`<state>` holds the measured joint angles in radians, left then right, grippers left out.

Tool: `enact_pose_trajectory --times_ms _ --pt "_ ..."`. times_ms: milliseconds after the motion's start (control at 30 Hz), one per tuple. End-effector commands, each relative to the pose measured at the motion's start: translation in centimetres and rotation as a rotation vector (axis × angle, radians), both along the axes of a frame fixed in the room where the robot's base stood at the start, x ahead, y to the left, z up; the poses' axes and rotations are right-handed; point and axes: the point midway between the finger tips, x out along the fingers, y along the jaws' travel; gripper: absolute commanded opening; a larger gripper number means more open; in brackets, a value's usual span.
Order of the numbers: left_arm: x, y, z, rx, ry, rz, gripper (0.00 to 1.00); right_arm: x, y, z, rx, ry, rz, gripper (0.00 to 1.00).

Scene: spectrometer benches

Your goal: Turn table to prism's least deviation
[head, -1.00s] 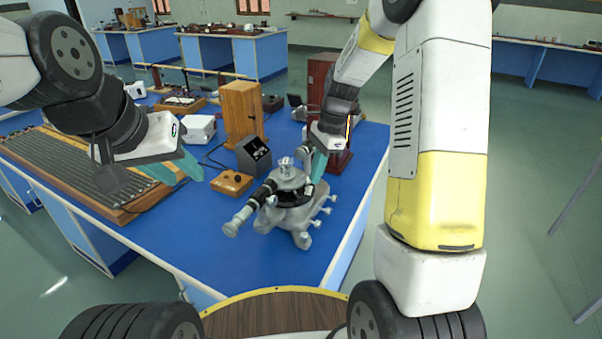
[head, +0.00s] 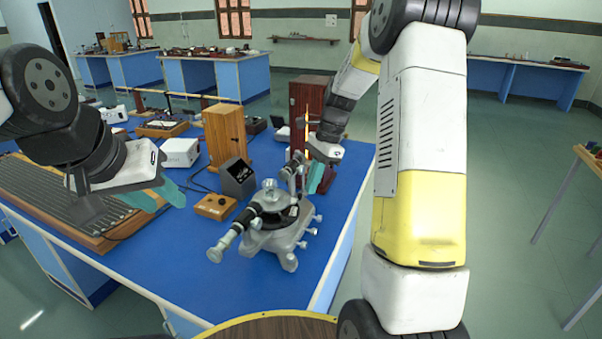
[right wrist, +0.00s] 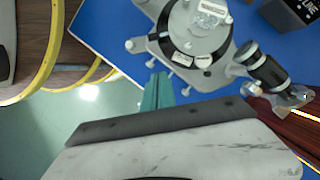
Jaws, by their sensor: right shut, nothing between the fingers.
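The grey spectrometer (head: 285,238) stands near the right edge of the blue bench, its base also in the right wrist view (right wrist: 150,42). A black and silver tube (head: 238,230) points toward me; another short tube (right wrist: 262,68) points to the far side. The small round table (head: 270,195) sits on top in the middle; I cannot make out a prism clearly. My right gripper (head: 318,178), with teal fingers, is shut and empty just right of the spectrometer, apart from it in the right wrist view (right wrist: 157,92). My left gripper (head: 158,196) hangs open and empty over the bench at left.
A dark red wooden housing (head: 305,98) stands behind the spectrometer. A light wooden box (head: 226,135), a dark meter box (head: 237,178) and a small wooden block (head: 214,206) stand left of it. A ribbed board (head: 45,195) covers the bench's left. Bare bench lies in front.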

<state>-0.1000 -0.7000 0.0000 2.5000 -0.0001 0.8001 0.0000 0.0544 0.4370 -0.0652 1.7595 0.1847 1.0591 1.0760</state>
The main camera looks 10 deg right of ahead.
Motion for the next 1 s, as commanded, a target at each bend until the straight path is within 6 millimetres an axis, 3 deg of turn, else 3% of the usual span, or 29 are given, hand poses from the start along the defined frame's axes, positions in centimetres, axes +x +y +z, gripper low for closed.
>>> enact_pose_trajectory --times_ms 300,600,1000 --pt "0.0 0.0 0.0 0.000 0.000 0.000 0.36 -0.8 2.2 -6.3 0.001 0.003 0.001 0.00" --pt "0.0 0.0 0.0 0.000 0.000 0.000 0.36 -1.6 5.5 -6.5 0.000 -0.001 0.001 0.00" --pt "0.0 0.0 0.0 0.000 0.000 0.000 0.36 -1.7 5.7 -6.5 0.000 0.000 -0.003 0.00"
